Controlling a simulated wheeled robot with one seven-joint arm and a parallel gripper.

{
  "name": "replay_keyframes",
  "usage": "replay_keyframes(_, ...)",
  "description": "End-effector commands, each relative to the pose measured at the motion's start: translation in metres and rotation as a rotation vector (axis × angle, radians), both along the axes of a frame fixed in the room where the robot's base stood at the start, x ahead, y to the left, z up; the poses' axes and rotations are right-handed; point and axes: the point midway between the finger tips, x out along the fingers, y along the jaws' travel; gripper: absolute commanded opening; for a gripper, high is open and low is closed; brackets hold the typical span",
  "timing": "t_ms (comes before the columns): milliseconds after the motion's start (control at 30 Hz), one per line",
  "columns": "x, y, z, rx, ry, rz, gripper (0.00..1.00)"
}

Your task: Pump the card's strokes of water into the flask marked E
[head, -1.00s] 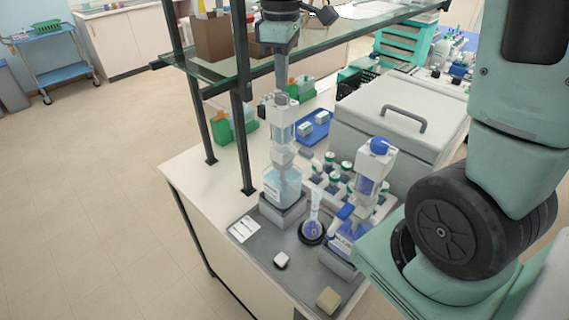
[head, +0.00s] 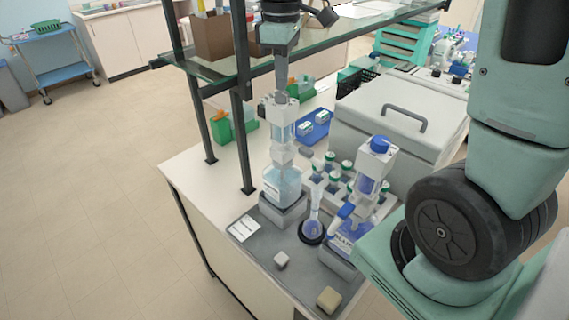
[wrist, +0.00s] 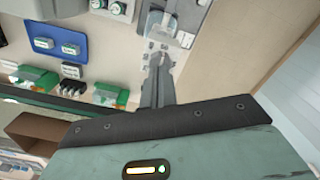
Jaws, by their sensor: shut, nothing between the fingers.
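A clear bottle (head: 283,184) of pale blue liquid with a tall white pump dispenser (head: 281,130) stands on a grey block on the bench tray. A small long-necked flask (head: 314,222) stands beside it on a dark round base; I cannot read any letter on it. A white card (head: 243,228) with print too small to read lies at the tray's left. My gripper (head: 281,88) is shut and empty, pointing down at the top of the dispenser, seemingly touching it. In the wrist view, the shut fingers (wrist: 158,88) reach toward the dispenser (wrist: 163,38).
A second dispenser (head: 376,170) with a blue cap and darker blue liquid stands right of the flask. Several green-capped bottles stand behind. A large grey lidded box (head: 400,110) is at the back right. A glass shelf on dark posts (head: 243,140) is close by my gripper.

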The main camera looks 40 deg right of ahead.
Motion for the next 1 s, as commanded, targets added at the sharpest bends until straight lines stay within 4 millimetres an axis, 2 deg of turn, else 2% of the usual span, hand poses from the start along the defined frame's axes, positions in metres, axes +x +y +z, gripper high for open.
replay_keyframes(1000, 0.0, 0.0, -0.036, 0.0, 0.001, 0.0, 0.0)
